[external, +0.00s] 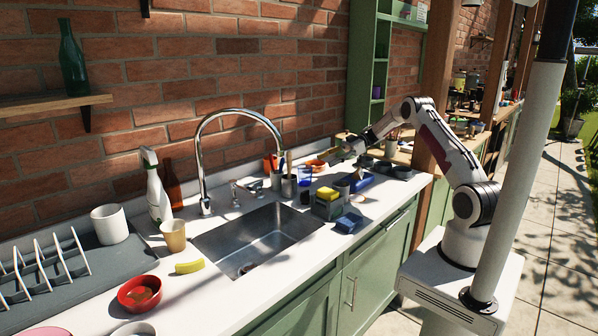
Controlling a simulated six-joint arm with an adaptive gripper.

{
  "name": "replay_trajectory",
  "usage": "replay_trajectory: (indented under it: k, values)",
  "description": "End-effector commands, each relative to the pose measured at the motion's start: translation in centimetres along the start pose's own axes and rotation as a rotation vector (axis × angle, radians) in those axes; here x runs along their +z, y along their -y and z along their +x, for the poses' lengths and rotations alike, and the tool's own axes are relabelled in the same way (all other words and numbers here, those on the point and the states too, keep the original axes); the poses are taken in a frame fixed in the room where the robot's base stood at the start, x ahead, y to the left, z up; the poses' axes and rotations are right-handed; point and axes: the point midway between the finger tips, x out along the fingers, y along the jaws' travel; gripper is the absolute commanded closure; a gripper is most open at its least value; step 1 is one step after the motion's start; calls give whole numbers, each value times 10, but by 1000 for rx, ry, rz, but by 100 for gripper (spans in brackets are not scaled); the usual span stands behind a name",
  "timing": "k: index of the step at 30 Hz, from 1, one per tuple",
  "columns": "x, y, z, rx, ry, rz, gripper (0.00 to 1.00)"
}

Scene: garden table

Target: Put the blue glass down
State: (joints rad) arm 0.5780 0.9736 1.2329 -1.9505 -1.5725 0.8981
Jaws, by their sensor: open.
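A small blue glass (305,176) stands on the white counter behind the sink's right end, among several cups and small items. My gripper (338,152) is over the back of the counter, to the right of and a little above the blue glass. It is open and apart from the glass. The gripper is small in this view and its fingertips are hard to make out. The lower part of the glass is partly hidden by things in front.
A sink (258,240) with a tall curved tap (200,165) lies left of the glass. A grey caddy with a yellow sponge (327,193), a blue cloth (349,222) and a grey utensil cup (289,187) crowd the area.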

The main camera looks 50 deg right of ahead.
Motion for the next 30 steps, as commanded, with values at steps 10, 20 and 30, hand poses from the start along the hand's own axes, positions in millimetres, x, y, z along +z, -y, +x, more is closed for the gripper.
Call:
replay_trajectory:
  k: [10, 20, 30]
  values:
    - [0, 0, -3, 0, 0, 1, 42]
    - [-1, -1, -3, 3, 0, -1, 42]
    - [-46, -28, 5, 144, 7, -77, 42]
